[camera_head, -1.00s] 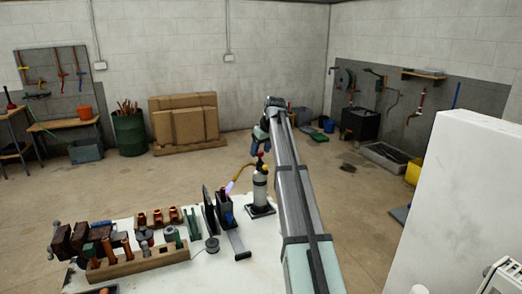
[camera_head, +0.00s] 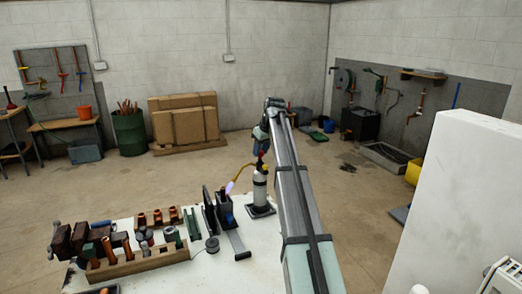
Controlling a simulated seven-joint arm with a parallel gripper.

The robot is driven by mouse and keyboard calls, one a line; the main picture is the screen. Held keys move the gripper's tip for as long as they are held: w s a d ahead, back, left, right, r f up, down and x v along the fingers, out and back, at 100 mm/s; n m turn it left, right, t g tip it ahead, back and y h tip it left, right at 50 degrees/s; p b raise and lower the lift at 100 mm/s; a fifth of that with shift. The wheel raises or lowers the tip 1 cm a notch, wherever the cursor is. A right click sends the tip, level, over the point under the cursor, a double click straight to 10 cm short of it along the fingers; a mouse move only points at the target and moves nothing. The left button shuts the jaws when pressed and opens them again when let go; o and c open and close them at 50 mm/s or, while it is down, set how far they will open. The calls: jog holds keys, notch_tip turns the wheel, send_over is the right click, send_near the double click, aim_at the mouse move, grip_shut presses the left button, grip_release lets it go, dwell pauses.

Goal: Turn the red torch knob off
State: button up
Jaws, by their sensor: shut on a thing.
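The torch stands upright near the bench's far edge, a grey cylinder (camera_head: 260,188) on a dark base. Its yellow burner tube (camera_head: 243,171) curves to the left, with a pale violet flame (camera_head: 229,187) at its tip. The red torch knob (camera_head: 262,154) is on top of the cylinder and is mostly covered. My gripper (camera_head: 262,149) reaches down from above, at the end of my arm, and is shut on the red knob. The fingers are small and dark here, so their exact hold on the knob is hard to see.
A dark upright holder (camera_head: 225,208) stands just left of the torch. A white block (camera_head: 460,200) rises at the right.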

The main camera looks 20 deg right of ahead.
jog(key=shift+m, duration=0.3)
jog(key=m, duration=0.2)
jog(key=m+h, duration=0.2)
jog(key=m, duration=0.1)
jog(key=shift+a+m, duration=0.25)
jog(key=shift+m, duration=0.05)
jog(key=m+h, duration=0.1)
jog(key=m, duration=0.2)
jog(key=m+g+h, duration=0.1)
jog(key=m, duration=0.1)
jog(key=shift+w+a+m, duration=0.1)
jog(key=shift+m, duration=0.3)
jog(key=shift+h, duration=0.3)
jog(key=o, duration=1)
jog(key=shift+r, duration=0.1)
jog(key=v, duration=1.3)
jog(key=shift+r, duration=0.35)
